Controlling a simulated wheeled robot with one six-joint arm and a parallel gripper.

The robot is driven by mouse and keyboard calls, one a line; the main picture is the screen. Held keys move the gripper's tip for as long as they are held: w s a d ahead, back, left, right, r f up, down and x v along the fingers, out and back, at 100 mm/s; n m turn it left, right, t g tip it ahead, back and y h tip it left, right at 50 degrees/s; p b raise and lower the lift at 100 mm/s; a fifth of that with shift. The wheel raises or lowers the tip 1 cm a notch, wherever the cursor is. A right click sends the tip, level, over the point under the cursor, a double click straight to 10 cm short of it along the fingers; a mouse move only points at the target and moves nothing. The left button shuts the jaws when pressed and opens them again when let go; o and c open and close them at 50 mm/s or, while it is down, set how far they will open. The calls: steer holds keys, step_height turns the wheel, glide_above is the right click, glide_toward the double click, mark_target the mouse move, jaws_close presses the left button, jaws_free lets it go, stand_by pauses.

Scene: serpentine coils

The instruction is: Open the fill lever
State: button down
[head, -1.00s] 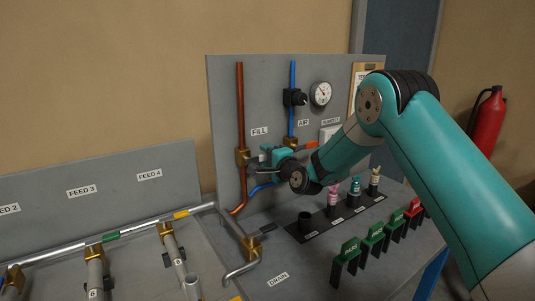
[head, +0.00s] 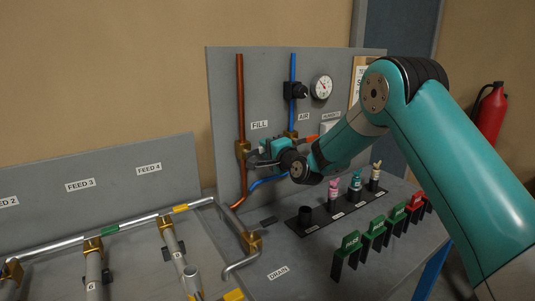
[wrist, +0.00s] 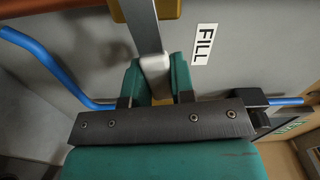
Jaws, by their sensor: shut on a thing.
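The fill lever is a grey bar with a pale end, seen in the wrist view (wrist: 145,32). It runs from the brass fill valve (head: 242,151) on the copper pipe (head: 240,95), and lies roughly across that pipe. My gripper (wrist: 157,84) is shut on the lever's pale end, with a teal finger on either side. In the head view my gripper (head: 260,153) is just right of the valve, below the FILL label (head: 259,125). My gripper hides most of the lever there.
A blue pipe (head: 292,70) with the AIR valve (head: 295,91) and a gauge (head: 321,87) is to the right. The feed pipes (head: 130,230) are at left.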

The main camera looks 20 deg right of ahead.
mark_target(250, 151)
steer(key=n+b, duration=0.2)
steer(key=r+n+b, duration=0.1)
steer(key=shift+s+a+r+n+b, duration=0.1)
steer(key=shift+a+n+b, duration=0.2)
steer(key=shift+b, duration=0.1)
steer(key=n+b, duration=0.1)
steer(key=r+n+b, duration=0.1)
steer(key=n+b, duration=0.1)
steer(key=a+r+n+b, duration=0.1)
steer(key=b, duration=0.1)
steer(key=shift+s+a+n, duration=0.1)
steer(key=shift+s+n, duration=0.1)
steer(key=shift+n, duration=0.1)
steer(key=n+b, duration=0.1)
steer(key=a+n+b, duration=0.1)
steer(key=n+b, duration=0.1)
steer(key=a+r+n+b, duration=0.1)
steer(key=shift+s, duration=0.35)
steer(key=shift+s+a+r+n+b, duration=0.2)
steer(key=shift+a+n+b, duration=0.25)
steer(key=shift+n+b, duration=0.55)
steer(key=shift+s+a+r+n+b, duration=0.15)
steer(key=shift+a+n+b, duration=0.3)
steer(key=shift+n+b, duration=0.55)
steer(key=shift+n, duration=0.3)
steer(key=c, duration=1)
jaws_free()
steer(key=shift+r, duration=0.15)
steer(key=shift+o, duration=0.2)
